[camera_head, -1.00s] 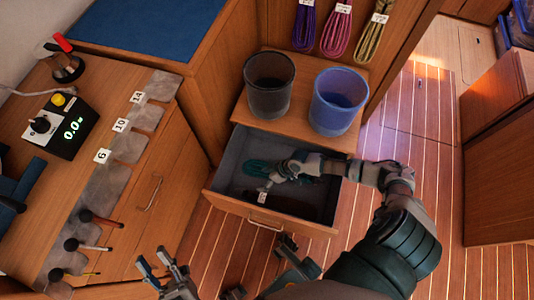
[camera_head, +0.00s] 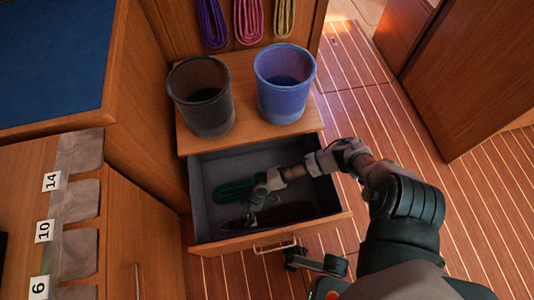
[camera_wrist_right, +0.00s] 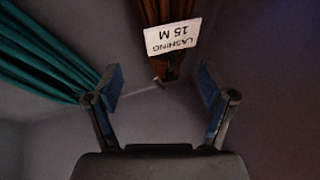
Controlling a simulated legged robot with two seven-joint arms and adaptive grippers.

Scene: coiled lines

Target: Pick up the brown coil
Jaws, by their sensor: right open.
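The brown coil (camera_head: 288,213) lies in the open drawer (camera_head: 213,246), toward its front right, in the head view. In the right wrist view, the brown coil (camera_wrist_right: 168,12) hangs in from the top, with a white tag (camera_wrist_right: 172,37) reading "LASHING 15 M". My right gripper (camera_head: 251,217) is inside the drawer, by the coil's left end. In the wrist view, its open fingers (camera_wrist_right: 158,85) stand apart on either side of the coil's near end, with nothing clamped. My arm hides part of the drawer.
A teal coil (camera_head: 233,191) lies at the drawer's left, and in the wrist view (camera_wrist_right: 45,55) it comes close to the left finger. A dark bucket (camera_head: 203,112) and a blue bucket (camera_head: 285,98) stand above the drawer. Several coils hang behind.

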